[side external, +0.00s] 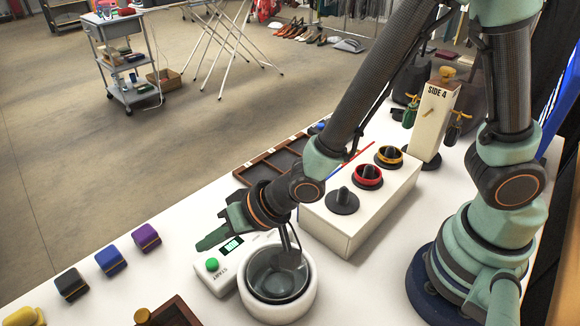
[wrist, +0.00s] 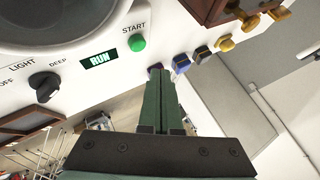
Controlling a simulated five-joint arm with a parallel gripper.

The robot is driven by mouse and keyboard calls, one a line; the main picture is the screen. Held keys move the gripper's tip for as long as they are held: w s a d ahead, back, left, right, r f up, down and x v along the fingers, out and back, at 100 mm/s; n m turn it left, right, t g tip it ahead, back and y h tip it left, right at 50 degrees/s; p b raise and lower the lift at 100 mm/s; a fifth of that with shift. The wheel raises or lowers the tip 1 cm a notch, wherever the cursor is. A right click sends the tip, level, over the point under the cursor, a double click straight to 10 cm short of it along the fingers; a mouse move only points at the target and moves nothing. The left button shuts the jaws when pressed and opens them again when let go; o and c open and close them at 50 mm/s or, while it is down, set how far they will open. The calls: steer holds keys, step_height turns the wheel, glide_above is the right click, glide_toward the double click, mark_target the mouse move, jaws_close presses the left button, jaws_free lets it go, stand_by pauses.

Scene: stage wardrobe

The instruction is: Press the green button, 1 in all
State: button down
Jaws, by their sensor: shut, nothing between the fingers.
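The green button (side external: 212,265) sits on the top of a white machine (side external: 221,284), beside the word START. In the wrist view the green button (wrist: 138,43) is just left of and beyond my fingertips. A small lit display (side external: 231,246) is on the same panel; in the wrist view it reads RUN (wrist: 99,59). My gripper (side external: 202,243) is shut and empty, its fingers just above and behind the button, apart from it as far as I can tell. The shut fingers also show in the wrist view (wrist: 159,78). I cannot tell whether the button is pressed down.
A round pot (side external: 296,301) with a dark bowl is part of the machine or beside it. A white box with knobs (side external: 351,226) stands to the right. Purple (side external: 146,237), blue (side external: 110,261) and black (side external: 71,284) blocks lie left. A brown tray (side external: 268,168) is behind.

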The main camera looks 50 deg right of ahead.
steer(key=shift+r, duration=1.25)
steer(key=w+d+r+h, duration=0.1)
steer(key=d+r+h, duration=0.1)
steer(key=d+r, duration=0.35)
steer(key=w+d+r+h, duration=0.1)
steer(key=w+d+r, duration=0.1)
steer(key=d, duration=0.6)
steer(key=s+d+r+h, duration=0.1)
steer(key=s+d+r, duration=0.2)
steer(key=d, duration=0.4)
steer(key=s+d+r+n+g+h, duration=0.1)
steer(key=s+d+r, duration=0.2)
steer(key=s+d, duration=0.2)
steer(key=shift+s+d+r+n+g+h, duration=0.2)
steer(key=shift+d+r+n+g+h, duration=0.15)
steer(key=shift+d, duration=0.7)
